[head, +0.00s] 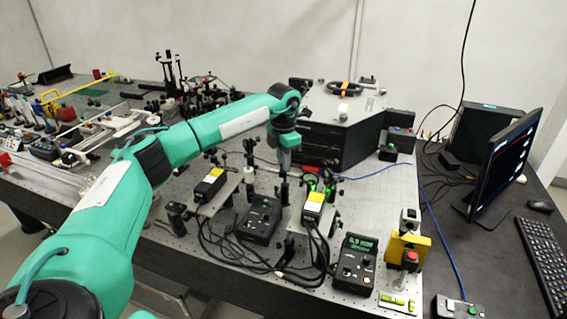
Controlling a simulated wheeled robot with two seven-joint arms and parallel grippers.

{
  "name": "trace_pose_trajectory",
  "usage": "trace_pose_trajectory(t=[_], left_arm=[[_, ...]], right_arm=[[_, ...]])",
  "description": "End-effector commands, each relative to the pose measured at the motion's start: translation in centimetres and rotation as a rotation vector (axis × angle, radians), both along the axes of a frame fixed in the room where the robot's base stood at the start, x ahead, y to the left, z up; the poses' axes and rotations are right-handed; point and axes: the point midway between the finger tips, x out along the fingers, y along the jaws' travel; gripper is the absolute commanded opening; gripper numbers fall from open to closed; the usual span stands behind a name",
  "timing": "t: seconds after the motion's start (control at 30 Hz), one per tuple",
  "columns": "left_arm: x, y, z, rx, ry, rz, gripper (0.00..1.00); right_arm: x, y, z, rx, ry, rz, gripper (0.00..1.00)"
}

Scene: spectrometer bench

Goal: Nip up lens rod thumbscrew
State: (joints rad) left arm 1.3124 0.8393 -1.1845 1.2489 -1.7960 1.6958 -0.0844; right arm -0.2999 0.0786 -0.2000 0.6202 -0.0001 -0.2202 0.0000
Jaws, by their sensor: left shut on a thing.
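My left gripper (285,165) points straight down over the optical table, at the top of a dark post (284,192) in front of the black spectrometer box. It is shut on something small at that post. The lens rod thumbscrew is hidden by the fingers or too small to make out, but the grip is where the post's upper end is. My right gripper is not in view.
Close around stand a lamp box (210,184) on a plate, a second yellow-labelled box (314,206), black controllers (259,220) with loose cables, and the spectrometer housing (335,135). A monitor (503,165) stands at right. Bare perforated tabletop (372,200) shows right of the post.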

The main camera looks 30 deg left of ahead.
Motion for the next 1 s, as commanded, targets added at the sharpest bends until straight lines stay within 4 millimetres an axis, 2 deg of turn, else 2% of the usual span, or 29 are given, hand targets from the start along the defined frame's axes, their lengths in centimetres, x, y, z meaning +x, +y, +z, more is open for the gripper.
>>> trace_pose_trajectory(t=[0.5,0.73,1.0], left_arm=[[0.0,0.0,0.0,0.000,-0.001,-0.443,0.00],[0.0,0.0,0.0,0.000,-0.001,-0.561,0.00],[0.0,0.0,0.0,0.000,-0.001,-0.621,0.00]], right_arm=[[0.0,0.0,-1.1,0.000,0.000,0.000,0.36],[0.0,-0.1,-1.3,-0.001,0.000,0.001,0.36],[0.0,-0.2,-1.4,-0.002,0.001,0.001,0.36]])
